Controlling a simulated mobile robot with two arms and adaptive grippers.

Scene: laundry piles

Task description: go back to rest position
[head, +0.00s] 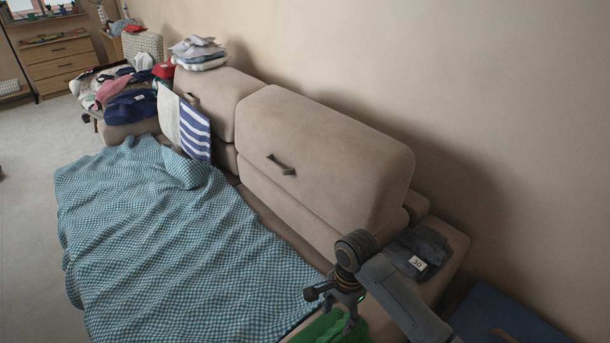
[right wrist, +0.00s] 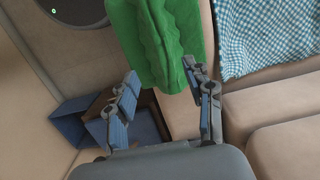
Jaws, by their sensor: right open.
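My right gripper (head: 342,308) hangs over the near right end of the beige sofa (head: 320,165). In the right wrist view its two fingers (right wrist: 162,84) are spread apart and open, with nothing clamped between them. A green cloth (head: 332,329) lies just below the gripper at the bottom edge of the head view. In the right wrist view the green cloth (right wrist: 158,40) shows beyond the fingertips, close to the right finger; I cannot tell whether they touch. My left gripper is not in view.
A blue checked blanket (head: 170,240) spreads over the seat. Folded dark clothing with a label (head: 425,245) lies on the right armrest. A blue object (head: 495,315) stands right of the sofa. A clothes pile (head: 120,95) lies at the far end.

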